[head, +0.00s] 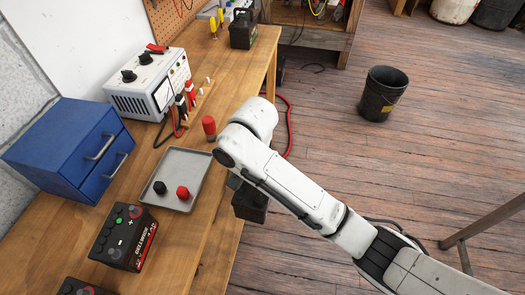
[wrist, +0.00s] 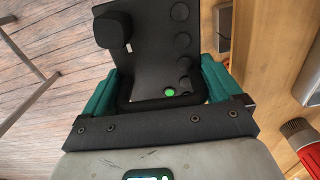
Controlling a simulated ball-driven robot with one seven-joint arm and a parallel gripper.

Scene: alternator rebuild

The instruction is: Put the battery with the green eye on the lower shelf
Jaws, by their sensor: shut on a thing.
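In the wrist view my gripper (wrist: 157,85) is shut on a black battery (wrist: 150,50), a teal finger on each side. The battery's top shows round caps, a black post and a lit green eye (wrist: 169,92). In the head view this battery (head: 250,205) hangs below my arm, just off the bench's right edge; my arm hides part of it. Another black battery (head: 125,238) with a green dot and red ring stands on the bench at lower left. I cannot tell which surface is the lower shelf.
The wooden bench (head: 215,235) holds a grey tray (head: 170,180), a blue drawer box (head: 70,150), a charger (head: 148,85), a red cylinder (head: 209,127) and a far battery (head: 243,28). A wooden unit (head: 310,18) stands at the back. A black bucket (head: 380,95) stands on open floor.

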